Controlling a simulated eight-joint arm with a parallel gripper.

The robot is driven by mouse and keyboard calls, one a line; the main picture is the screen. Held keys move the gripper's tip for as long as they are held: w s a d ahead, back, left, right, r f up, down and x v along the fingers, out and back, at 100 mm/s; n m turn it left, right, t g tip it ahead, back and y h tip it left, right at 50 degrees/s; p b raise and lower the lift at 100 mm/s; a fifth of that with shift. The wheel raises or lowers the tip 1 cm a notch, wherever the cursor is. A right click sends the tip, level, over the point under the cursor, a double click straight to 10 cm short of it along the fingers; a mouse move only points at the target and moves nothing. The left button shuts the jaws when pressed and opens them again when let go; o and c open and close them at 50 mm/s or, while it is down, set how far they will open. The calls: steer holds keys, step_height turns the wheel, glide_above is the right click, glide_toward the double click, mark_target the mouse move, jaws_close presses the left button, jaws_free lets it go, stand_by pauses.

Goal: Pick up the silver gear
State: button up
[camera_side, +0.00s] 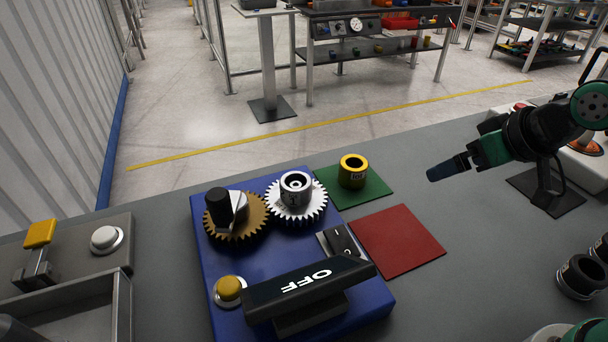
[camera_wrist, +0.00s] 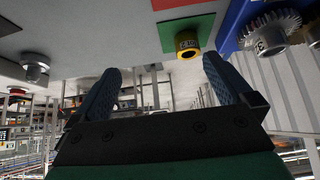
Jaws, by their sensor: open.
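The silver gear (camera_side: 296,199) is a toothed wheel with a raised hub. It sits on the blue drive unit (camera_side: 215,290), beside a brass-coloured gear (camera_side: 236,222) with a black knob. The silver gear also shows in the wrist view (camera_wrist: 272,32), at the upper right. My gripper (camera_side: 432,175) is in the air to the right of the drive unit, apart from the gear. In the wrist view its two dark fingers (camera_wrist: 158,78) stand wide apart with nothing between them.
A yellow ring-shaped part (camera_side: 353,170) stands on a green mat (camera_side: 372,194). A red mat (camera_side: 398,240) lies bare in front. A black OFF lever (camera_side: 308,287) sits across the drive unit's front. A grey box with a white button (camera_side: 106,239) is at left. Dark cylinders (camera_side: 581,277) stand at right.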

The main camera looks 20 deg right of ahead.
steer(key=w+a+r+n+g+y, duration=0.1)
steer(key=w+a+r+n+g, duration=0.15)
steer(key=w+a, duration=0.5)
steer(key=n+g, duration=0.2)
steer(key=g, duration=0.1)
glide_above(295, 184)
steer(key=s+d, duration=0.1)
step_height(295, 184, down, 3)
steer(key=shift+f, duration=0.15)
steer(key=shift+a+f, duration=0.35)
steer(key=shift+f, duration=0.25)
steer(key=f, duration=0.4)
steer(key=shift+w+a+f, duration=0.1)
steer(key=shift+w+f, duration=0.3)
steer(key=c, duration=1.2)
steer(key=shift+r, duration=0.1)
steer(key=shift+c, duration=0.2)
